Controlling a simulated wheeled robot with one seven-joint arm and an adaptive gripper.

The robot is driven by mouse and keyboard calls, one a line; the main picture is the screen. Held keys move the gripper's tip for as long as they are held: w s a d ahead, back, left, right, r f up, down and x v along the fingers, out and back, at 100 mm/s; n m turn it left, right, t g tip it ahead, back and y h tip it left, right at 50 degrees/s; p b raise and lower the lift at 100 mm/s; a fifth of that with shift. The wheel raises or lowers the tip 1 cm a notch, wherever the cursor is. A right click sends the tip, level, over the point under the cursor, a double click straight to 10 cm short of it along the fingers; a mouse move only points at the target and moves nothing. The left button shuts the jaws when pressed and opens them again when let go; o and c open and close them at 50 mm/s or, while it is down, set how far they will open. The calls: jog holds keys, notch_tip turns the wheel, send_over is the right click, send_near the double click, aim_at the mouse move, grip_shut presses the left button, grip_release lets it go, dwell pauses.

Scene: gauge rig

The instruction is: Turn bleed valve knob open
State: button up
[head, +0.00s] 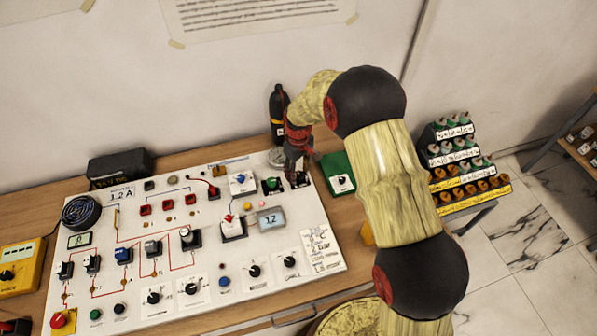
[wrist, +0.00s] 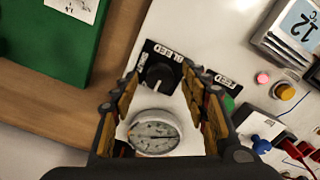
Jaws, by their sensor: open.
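The bleed valve knob (wrist: 158,75) is a black round knob on a black plate marked BLEED, near the panel's edge in the wrist view. My gripper (wrist: 165,85) is open, its orange-padded fingers on either side of the view with the knob between and beyond their tips. I cannot tell whether a finger touches the plate. A round dial gauge (wrist: 153,133) lies between the fingers, nearer my palm. In the head view my gripper (head: 297,172) is over the panel's back right corner and largely hides the knob.
A plate marked FEED (wrist: 222,82) with a green part is right of the bleed plate. A green box (head: 337,165) stands beside the white panel (head: 285,215). A dark bottle (head: 278,105) stands behind. A display reading 12 (head: 271,218) sits on the panel.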

aim_at(299, 174)
jog(key=shift+r, duration=0.1)
notch_tip(299, 174, up, 12)
dwell(0.6)
dwell(0.4)
jog(key=s+d+r+m+t+b, duration=0.2)
jog(key=s+d+r, duration=0.2)
jog(key=s, duration=0.7)
jog(key=s+d+r+m+t+b, duration=0.1)
jog(key=s+d+r+m+b, duration=0.2)
jog(key=s+r, duration=0.3)
jog(key=s+d+r+m+t+b, duration=0.2)
jog(key=s+d+r, duration=0.3)
jog(key=s, duration=1.1)
jog(key=shift+s+d+m+t, duration=0.2)
jog(key=shift+d+m+t, duration=0.1)
jog(key=shift+d+m, duration=0.15)
